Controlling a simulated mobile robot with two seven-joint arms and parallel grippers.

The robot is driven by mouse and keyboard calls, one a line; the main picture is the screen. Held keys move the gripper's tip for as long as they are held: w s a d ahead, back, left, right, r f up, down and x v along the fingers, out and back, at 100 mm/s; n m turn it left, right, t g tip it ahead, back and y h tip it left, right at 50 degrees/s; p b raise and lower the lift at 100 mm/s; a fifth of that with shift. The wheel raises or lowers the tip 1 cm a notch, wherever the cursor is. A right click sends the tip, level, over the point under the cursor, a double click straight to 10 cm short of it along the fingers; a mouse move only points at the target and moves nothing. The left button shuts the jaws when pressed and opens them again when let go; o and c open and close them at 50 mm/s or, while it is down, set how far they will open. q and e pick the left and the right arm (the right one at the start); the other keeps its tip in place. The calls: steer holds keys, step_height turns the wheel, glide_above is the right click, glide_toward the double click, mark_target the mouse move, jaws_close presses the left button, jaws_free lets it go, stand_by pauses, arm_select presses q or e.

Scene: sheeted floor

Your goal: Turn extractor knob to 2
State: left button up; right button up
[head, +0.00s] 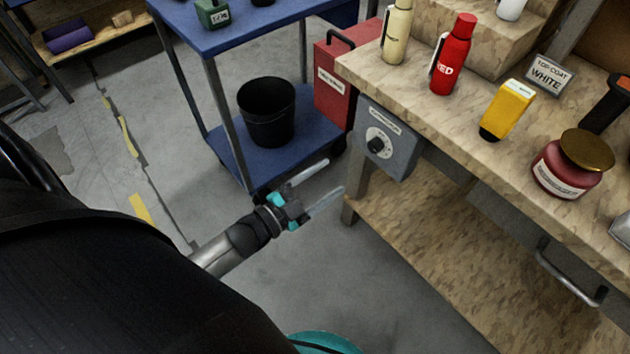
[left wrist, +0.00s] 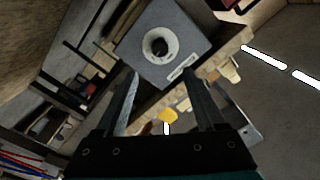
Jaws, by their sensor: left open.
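The extractor knob (head: 376,145) is a black dial on a pale round plate. It sits on a grey control box (head: 399,150) fixed under the left end of the workbench. In the left wrist view the knob (left wrist: 159,46) shows ahead of the fingers, on the box face (left wrist: 190,28). My left gripper (head: 335,175) is open and empty, to the left of and below the box in the head view, apart from the knob. In the left wrist view its two fingers (left wrist: 163,80) are spread. The dial markings are too small to read. My right gripper is not in view.
The workbench (head: 420,85) holds a red bottle (head: 453,55), a cream bottle (head: 396,32), a yellow device (head: 508,108) and a red jar (head: 570,165). A blue cart (head: 222,150) with a black bucket (head: 267,112) and a red box (head: 340,80) stand left of the control box.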

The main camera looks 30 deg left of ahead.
arm_select(q)
steer(key=shift+v, duration=1.4)
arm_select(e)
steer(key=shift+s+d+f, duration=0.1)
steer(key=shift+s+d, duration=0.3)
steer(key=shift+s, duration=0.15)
arm_select(q)
steer(key=s+a+f+n+g+y+p, duration=0.1)
steer(key=s+a+f+n+g+y, duration=0.2)
steer(key=f, duration=0.7)
steer(key=s+a+f+n+g+y, duration=0.1)
steer(key=s+f+n+g+y, duration=0.25)
steer(key=f, duration=0.55)
steer(key=s+f+n+g, duration=0.1)
steer(key=s+f+g, duration=0.3)
steer(key=s, duration=0.5)
steer(key=s+f+n+g, duration=0.2)
steer(key=s+f+g, duration=0.2)
steer(key=s+f, duration=0.4)
steer(key=shift+s+d+p, duration=0.35)
steer(key=shift+s+d, duration=0.05)
steer(key=shift+s, duration=0.8)
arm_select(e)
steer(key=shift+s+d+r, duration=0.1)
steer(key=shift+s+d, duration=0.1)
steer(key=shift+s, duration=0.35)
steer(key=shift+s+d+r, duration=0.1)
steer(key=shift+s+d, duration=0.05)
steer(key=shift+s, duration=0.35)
